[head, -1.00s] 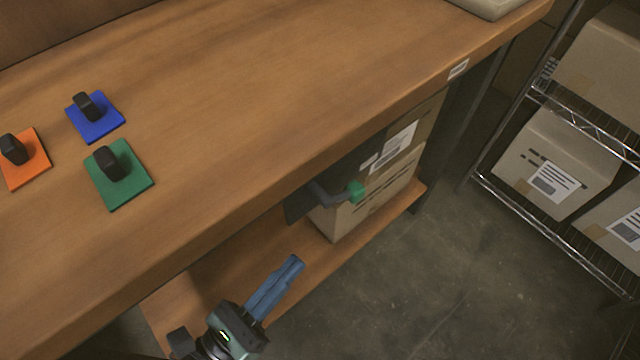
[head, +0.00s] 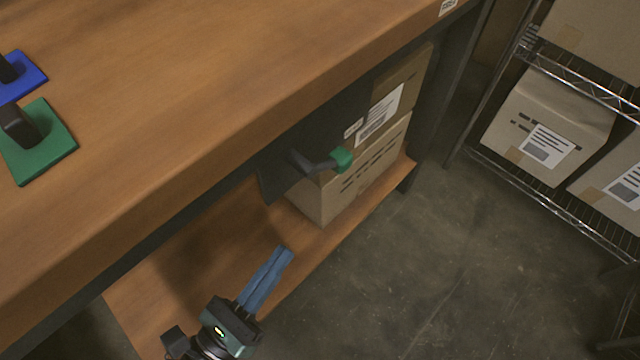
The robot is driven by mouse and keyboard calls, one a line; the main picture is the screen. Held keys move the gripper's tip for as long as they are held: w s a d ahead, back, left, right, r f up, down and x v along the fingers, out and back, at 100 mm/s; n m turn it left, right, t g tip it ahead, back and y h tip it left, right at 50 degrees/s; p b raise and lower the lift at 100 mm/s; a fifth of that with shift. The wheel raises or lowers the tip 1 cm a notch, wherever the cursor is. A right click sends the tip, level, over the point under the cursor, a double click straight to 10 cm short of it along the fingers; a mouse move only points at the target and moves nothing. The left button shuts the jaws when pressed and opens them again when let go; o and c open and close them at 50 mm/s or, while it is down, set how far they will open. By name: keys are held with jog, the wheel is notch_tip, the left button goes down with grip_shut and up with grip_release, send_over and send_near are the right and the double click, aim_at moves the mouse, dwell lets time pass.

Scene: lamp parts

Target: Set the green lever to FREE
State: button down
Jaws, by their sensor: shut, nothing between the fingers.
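The green lever shows in the head view as a dark arm with a green knob (head: 342,159) at its end. It sticks out to the right from a dark plate (head: 279,181) under the table's front edge. Any FREE marking is not visible. My gripper (head: 285,253) has blue fingers and is shut and empty. In the picture it is below and left of the knob, apart from it, with its fingers pointing up and to the right.
The wooden table (head: 230,65) overhangs the lever. A green plate with a black grip (head: 50,150) and a blue plate (head: 28,82) lie on it. Cardboard boxes (head: 325,200) stand on the lower shelf (head: 150,300) behind the lever. A wire rack (head: 550,205) stands at right; the floor between is clear.

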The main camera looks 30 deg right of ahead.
jog(key=b, duration=0.2)
send_near(335, 171)
jog(key=w+d+f, duration=0.1)
jog(key=d+f, duration=0.1)
jog(key=d, duration=0.1)
jog(key=w+d+r, duration=0.1)
jog(key=d+r, duration=0.1)
jog(key=shift+w+r, duration=0.35)
jog(key=shift+w+d+r, duration=0.2)
jog(key=shift+d+r, duration=0.05)
jog(key=shift+r, duration=0.2)
jog(key=shift+d+f+b, duration=0.1)
jog(key=shift+f+b, duration=0.05)
jog(key=shift+b, duration=0.6)
